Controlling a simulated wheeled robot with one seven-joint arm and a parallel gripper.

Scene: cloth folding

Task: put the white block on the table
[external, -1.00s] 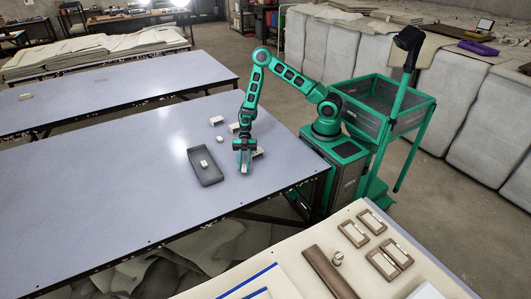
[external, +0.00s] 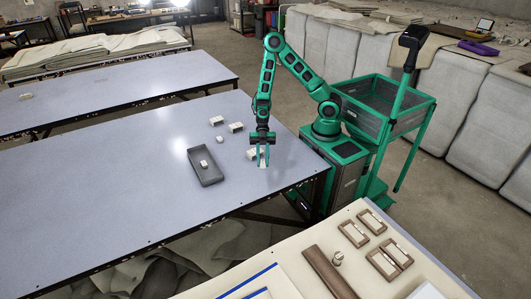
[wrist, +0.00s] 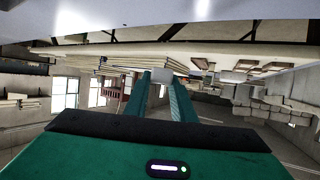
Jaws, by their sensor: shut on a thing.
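My gripper (external: 263,157) points down over the near right part of the blue-grey table (external: 130,190). Its fingers are shut on a small white block (external: 263,164), low over the tabletop. I cannot tell whether the block touches the table. In the wrist view the pale block (wrist: 163,65) shows at the tips of the two green fingers (wrist: 166,78). The fingers partly hide it.
A dark grey tray (external: 212,179) with another small white block (external: 204,163) in it lies left of my gripper. Several pale pieces, including a bracket-like one (external: 236,127) and a small one (external: 220,139), lie behind. The table's left part is clear.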

